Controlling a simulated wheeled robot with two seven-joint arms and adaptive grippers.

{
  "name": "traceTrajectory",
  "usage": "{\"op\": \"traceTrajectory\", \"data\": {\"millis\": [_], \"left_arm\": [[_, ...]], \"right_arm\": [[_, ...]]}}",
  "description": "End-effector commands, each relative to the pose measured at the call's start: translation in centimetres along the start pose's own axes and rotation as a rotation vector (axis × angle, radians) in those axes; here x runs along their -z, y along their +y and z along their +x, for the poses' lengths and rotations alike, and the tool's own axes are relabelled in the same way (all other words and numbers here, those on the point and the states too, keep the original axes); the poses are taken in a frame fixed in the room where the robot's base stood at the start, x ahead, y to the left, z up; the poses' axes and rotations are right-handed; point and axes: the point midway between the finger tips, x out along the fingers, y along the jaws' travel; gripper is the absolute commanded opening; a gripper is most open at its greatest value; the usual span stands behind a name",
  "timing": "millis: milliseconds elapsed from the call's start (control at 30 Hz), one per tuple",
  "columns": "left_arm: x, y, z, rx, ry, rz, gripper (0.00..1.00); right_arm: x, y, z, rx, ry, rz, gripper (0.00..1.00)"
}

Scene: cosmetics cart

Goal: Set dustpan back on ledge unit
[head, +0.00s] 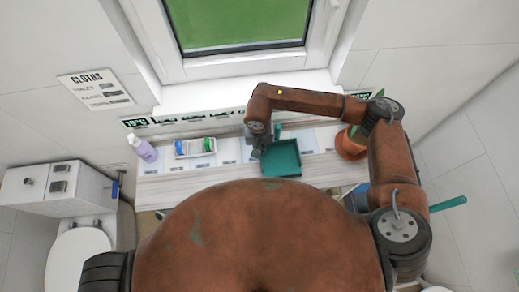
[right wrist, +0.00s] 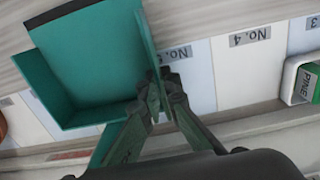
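The teal dustpan (head: 282,160) is at the ledge unit (head: 230,176), right of its middle, with its pan over the front part. I cannot tell whether it rests on the surface or hangs just above it. In the right wrist view the dustpan (right wrist: 85,70) fills the upper left, and its handle runs down behind the fingers. My right gripper (head: 258,148) reaches in from the right. In the wrist view its fingertips (right wrist: 163,88) close together on the dustpan's side wall. My left gripper is out of view.
A purple bottle (head: 145,150) and a tray of small containers (head: 195,147) stand left on the ledge. A potted plant (head: 351,144) stands right. Numbered label strips mark the ledge, including No. 4 (right wrist: 249,38). A green-white container (right wrist: 303,80) lies right in the wrist view.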

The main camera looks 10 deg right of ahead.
Motion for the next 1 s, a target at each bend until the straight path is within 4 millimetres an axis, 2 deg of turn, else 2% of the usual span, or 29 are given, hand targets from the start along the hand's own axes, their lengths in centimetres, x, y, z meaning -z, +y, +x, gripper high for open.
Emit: {"op": "traceTrajectory", "data": {"millis": [167, 433, 733, 1000], "left_arm": [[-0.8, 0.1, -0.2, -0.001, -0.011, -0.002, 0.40], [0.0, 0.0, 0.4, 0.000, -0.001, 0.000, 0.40], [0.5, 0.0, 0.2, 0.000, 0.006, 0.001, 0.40], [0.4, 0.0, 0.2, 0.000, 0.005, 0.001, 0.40]], "right_arm": [[0.0, -0.1, 0.5, 0.001, 0.002, -0.001, 0.00], [0.0, -0.1, 0.9, 0.001, 0.001, -0.001, 0.00], [0.0, -0.1, 0.8, 0.001, 0.001, -0.001, 0.22], [0.0, -0.1, 0.7, 0.001, 0.001, -0.001, 0.22]]}}
